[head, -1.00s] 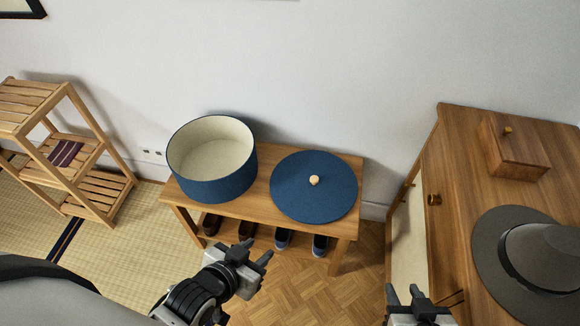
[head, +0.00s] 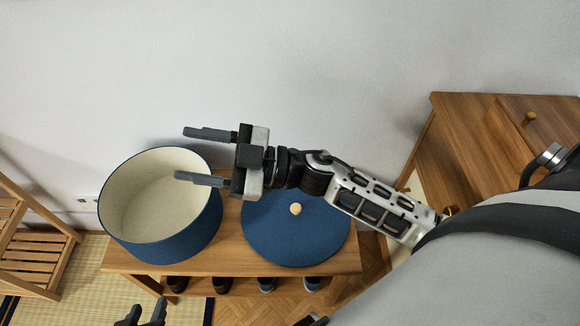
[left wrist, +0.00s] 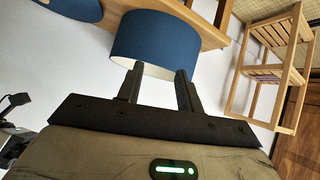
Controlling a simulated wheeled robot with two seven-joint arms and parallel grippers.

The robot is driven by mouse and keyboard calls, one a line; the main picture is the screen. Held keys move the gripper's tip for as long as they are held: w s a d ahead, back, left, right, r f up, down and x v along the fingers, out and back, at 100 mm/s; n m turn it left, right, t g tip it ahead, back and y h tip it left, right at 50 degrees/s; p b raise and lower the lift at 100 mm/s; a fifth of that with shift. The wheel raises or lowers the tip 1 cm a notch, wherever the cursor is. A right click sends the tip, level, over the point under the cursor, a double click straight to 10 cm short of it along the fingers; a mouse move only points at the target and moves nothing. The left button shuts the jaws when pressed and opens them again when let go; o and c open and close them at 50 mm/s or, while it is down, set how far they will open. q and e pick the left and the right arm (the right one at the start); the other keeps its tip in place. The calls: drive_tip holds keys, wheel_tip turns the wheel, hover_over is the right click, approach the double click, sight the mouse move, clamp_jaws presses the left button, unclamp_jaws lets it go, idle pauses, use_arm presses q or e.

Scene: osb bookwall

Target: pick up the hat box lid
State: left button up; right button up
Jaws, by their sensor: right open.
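The hat box lid (head: 290,240) is a flat blue disc with a small pale wooden knob (head: 295,209), lying on the wooden bench. The open hat box (head: 170,242), blue outside and cream inside, stands left of it; it also shows in the left wrist view (left wrist: 155,42). My right gripper (head: 183,153) is open and empty, its fingers pointing left over the box; its wrist and forearm cover the lid's upper part. My left gripper (head: 148,306) is low in front of the box, its fingers apart and empty in the left wrist view (left wrist: 158,72).
The bench (head: 230,262) holds several shoes (head: 266,284) on its lower shelf. A slatted wooden shelf (head: 35,255) stands at the left. A wooden cabinet (head: 450,135) stands at the right, partly hidden by my arm. The white wall is close behind the bench.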

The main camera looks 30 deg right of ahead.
wheel_tip(320, 180, down, 6)
drive_tip(key=s+a+n+g+b, duration=0.1)
drive_tip(key=s+n+g+b, duration=0.15)
drive_tip(key=n+g, duration=0.45)
drive_tip(key=m+g+h+b, duration=0.45)
drive_tip(key=h+b, duration=0.75)
drive_tip(key=h, duration=0.4)
hover_over(296, 207)
drive_tip(key=d, duration=0.1)
drive_tip(key=shift+t, duration=0.25)
drive_tip(key=f, duration=2.2)
drive_tip(key=shift+w, duration=0.25)
drive_tip(key=shift+f, duration=0.45)
drive_tip(key=f, duration=0.1)
drive_tip(key=f+b, duration=0.1)
drive_tip(key=f, duration=0.1)
drive_tip(key=f+b, duration=0.1)
drive_tip(key=shift+s+a+f, duration=0.3)
drive_tip(key=shift+a+f, duration=0.1)
drive_tip(key=shift+f, duration=0.2)
drive_tip(key=shift+r, duration=0.1)
drive_tip(key=c, duration=0.9)
clamp_jaws()
use_arm(q)
drive_tip(key=w+d+f+t+h, duration=0.1)
drive_tip(key=d+f, duration=0.3)
drive_tip(key=f, duration=0.5)
drive_tip(key=shift+f+m+h, duration=0.3)
drive_tip(key=shift+f+h, duration=0.1)
drive_tip(key=shift+h, duration=0.3)
